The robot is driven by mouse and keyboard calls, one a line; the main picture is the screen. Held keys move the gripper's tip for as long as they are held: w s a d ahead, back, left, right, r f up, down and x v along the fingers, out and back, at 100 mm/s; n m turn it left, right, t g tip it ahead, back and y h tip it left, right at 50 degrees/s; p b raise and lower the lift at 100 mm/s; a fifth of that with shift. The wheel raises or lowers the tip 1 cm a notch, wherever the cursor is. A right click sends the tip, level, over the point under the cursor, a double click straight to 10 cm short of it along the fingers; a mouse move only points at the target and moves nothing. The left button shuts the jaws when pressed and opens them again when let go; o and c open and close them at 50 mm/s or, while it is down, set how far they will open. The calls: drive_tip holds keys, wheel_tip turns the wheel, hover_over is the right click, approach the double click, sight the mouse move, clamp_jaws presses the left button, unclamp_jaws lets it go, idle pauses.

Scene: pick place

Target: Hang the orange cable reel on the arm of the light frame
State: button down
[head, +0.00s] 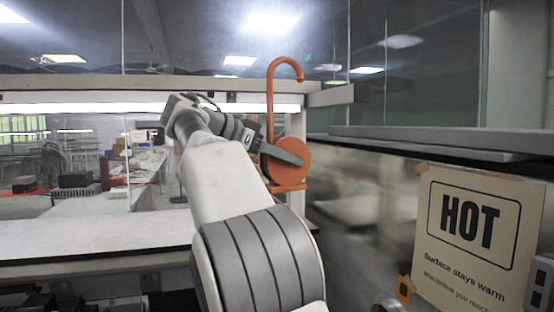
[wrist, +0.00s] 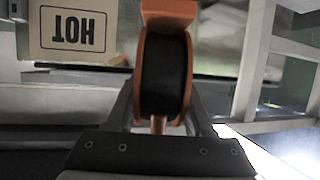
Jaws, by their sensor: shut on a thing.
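The orange cable reel (head: 296,174) hangs upright in my gripper (head: 284,154) in the head view, its tall hook rising above the drum. In the wrist view, the reel (wrist: 148,62) shows dark cable between orange flanges. The fingers of my gripper (wrist: 163,115) are shut on it, one on each side. The light frame (head: 60,84) is a pale beam with a bright strip under it. Its arm (head: 330,96) juts out at the right end. The hook's curved top appears above and just left of this arm. I cannot tell the depth gap between them.
A tan HOT sign (head: 478,232) stands at right, and this sign also shows in the wrist view (wrist: 72,30). A grey shelf (head: 440,146) runs behind it at right. A white worktop (head: 80,232) lies at left, with a bare stretch.

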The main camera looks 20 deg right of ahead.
drive_tip(key=s+r+b+x, duration=0.1)
drive_tip(key=x, duration=0.6)
drive_tip(key=d+r+b+x, duration=0.1)
drive_tip(key=b+x, duration=0.1)
drive_tip(key=x, duration=0.5)
drive_tip(key=shift+s+r, duration=0.25)
drive_tip(key=shift+s, duration=0.5)
drive_tip(key=shift+d, duration=0.1)
idle(0.4)
drive_tip(key=shift+c, duration=1.4)
unclamp_jaws()
drive_tip(key=shift+o, duration=0.4)
drive_tip(key=shift+f, duration=0.1)
